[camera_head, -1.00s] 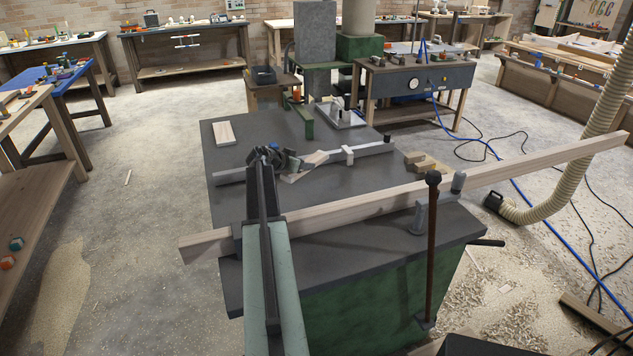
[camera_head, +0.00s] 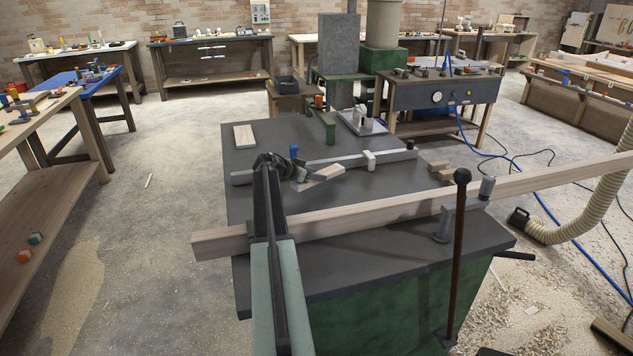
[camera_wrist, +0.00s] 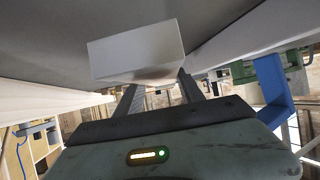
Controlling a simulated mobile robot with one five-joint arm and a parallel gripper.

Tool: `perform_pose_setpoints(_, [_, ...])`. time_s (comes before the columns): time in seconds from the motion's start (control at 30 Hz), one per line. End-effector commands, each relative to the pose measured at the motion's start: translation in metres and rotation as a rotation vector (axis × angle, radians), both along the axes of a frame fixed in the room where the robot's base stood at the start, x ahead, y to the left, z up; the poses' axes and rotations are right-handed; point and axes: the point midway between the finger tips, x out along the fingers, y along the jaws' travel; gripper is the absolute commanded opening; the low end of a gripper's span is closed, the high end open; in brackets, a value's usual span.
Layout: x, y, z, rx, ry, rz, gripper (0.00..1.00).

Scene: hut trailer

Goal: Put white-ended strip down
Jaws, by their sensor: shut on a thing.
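The white-ended strip (camera_head: 322,178) is a short pale wooden piece over the grey machine table (camera_head: 300,270), on the near side of the metal fence (camera_head: 340,161). My gripper (camera_head: 284,170) is shut on it, and the strip sticks out to the right of the dark fingers. In the wrist view, its blank white end (camera_wrist: 137,48) faces the camera beyond the fingers (camera_wrist: 160,95). The fingers' contact with the strip is partly hidden. I cannot tell whether the strip touches the table.
A long wooden beam (camera_head: 390,210) crosses the table's near side under my arm. A pale board (camera_head: 244,136) lies at the far left, and wood blocks (camera_head: 440,171) lie at the right. A dark upright rod (camera_head: 457,260) stands at the near right.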

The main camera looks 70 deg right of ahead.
Motion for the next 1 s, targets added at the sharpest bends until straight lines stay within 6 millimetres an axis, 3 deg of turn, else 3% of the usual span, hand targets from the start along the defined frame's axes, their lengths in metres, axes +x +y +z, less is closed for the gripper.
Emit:
perform_pose_setpoints(0.1, [0.007, -0.015, -0.002, 0.000, 0.001, 0.000, 0.01])
perform_pose_setpoints(0.27, [0.007, -0.015, -0.003, 0.000, 0.001, 0.000, 0.01])
perform_pose_setpoints(0.53, [0.008, -0.014, -0.041, 0.000, 0.000, 0.001, 0.01])
perform_pose_setpoints(0.87, [0.008, -0.014, -0.040, 0.000, 0.000, 0.002, 0.01])
perform_pose_setpoints(0.9, [0.008, -0.014, -0.041, 0.000, 0.000, 0.002, 0.48])
perform_pose_setpoints(0.97, [0.009, -0.014, -0.039, 0.000, 0.000, 0.002, 0.65])
perform_pose_setpoints(1.0, [0.009, -0.014, -0.039, 0.000, 0.000, 0.002, 0.67])
